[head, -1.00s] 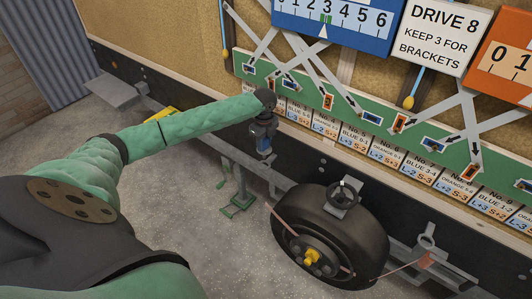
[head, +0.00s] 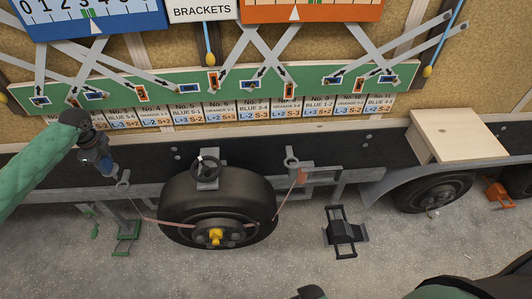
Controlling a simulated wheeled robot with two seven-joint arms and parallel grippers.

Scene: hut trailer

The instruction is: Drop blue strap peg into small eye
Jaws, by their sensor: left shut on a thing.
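My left gripper (head: 105,168) comes in from the left and points down in front of the trailer's dark side rail. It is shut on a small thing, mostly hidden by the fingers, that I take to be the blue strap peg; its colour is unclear. Just right of and below the fingertips is a small grey ring eye (head: 123,180) on a bracket. I cannot tell whether they touch. A second ring eye (head: 291,160) stands right of the wheel, with an orange-red piece (head: 302,177) beside it. A dark part at the bottom edge may be my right gripper (head: 311,292); its jaws cannot be made out.
A thin pinkish strap (head: 150,219) runs across the front of the tyre (head: 180,205). A grey clamp with a black knob (head: 207,172) sits above it. A green stand (head: 126,232) and a black stand (head: 344,232) are on the floor. A wooden step (head: 458,137) juts out at right.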

